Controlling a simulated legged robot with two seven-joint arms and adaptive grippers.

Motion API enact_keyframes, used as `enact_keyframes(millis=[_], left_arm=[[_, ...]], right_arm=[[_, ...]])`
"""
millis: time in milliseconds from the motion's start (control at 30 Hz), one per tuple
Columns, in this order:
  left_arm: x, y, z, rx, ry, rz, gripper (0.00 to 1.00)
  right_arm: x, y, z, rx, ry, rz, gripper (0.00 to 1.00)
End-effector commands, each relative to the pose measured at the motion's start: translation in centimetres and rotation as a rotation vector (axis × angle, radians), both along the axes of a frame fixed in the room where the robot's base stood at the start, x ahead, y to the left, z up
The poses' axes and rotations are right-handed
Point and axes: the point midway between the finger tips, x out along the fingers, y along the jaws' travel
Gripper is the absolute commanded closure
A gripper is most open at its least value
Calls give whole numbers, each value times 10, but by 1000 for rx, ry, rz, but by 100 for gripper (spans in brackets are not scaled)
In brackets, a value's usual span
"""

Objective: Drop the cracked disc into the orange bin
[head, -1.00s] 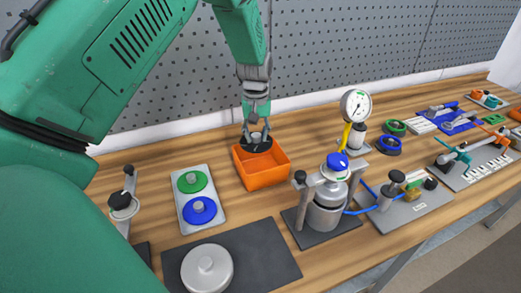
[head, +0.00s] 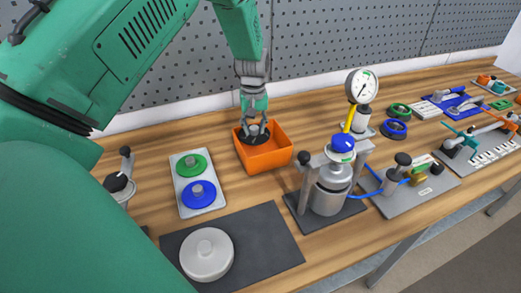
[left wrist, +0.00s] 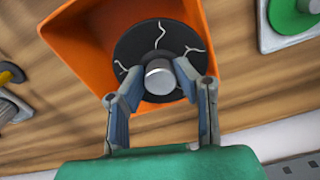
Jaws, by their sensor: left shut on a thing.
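The cracked disc (head: 249,138) is black with a grey knob, and the left wrist view shows pale cracks across its face (left wrist: 140,45). My left gripper (head: 255,124) is shut on the disc's knob, pointing down. The orange bin (head: 267,160) is an open box on the bench, and its wall also shows in the left wrist view (left wrist: 75,38). The disc is at the bin's mouth, within its rim in the head view. Whether it touches the bin floor I cannot tell. My right gripper is out of view.
Left of the bin is a white tray (head: 180,170) with a green disc (head: 190,166) and a blue disc (head: 199,195). A grey disc (head: 207,254) lies on a dark mat (head: 265,240) in front. A metal vessel stand (head: 330,190) and a gauge (head: 362,86) stand to the right.

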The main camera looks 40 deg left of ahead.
Motion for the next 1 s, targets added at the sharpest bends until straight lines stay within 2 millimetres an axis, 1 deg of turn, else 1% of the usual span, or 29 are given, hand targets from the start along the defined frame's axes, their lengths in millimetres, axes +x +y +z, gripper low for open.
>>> enact_keyframes(millis=[100,133,167,200,467,567,667,767,900,1000], left_arm=[[1,-1,2,2,-1,-1,100],[1,-2,2,2,-1,-1,67],[1,-3,3,2,-1,-1,57],[1,-3,3,4,0,-1,50],[1,-2,2,1,0,-1,50],[1,-1,5,0,0,-1,50],[2,-1,17,0,-3,-2,50],[2,-2,35,0,-3,-2,50],[3,-3,67,4,-5,-2,50],[3,-5,87,4,-3,-2,50]], right_arm=[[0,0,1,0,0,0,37],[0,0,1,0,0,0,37],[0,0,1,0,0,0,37],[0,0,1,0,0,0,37],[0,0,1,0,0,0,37],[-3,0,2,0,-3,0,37],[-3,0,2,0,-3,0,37],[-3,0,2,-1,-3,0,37],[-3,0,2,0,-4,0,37],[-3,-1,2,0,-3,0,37]])
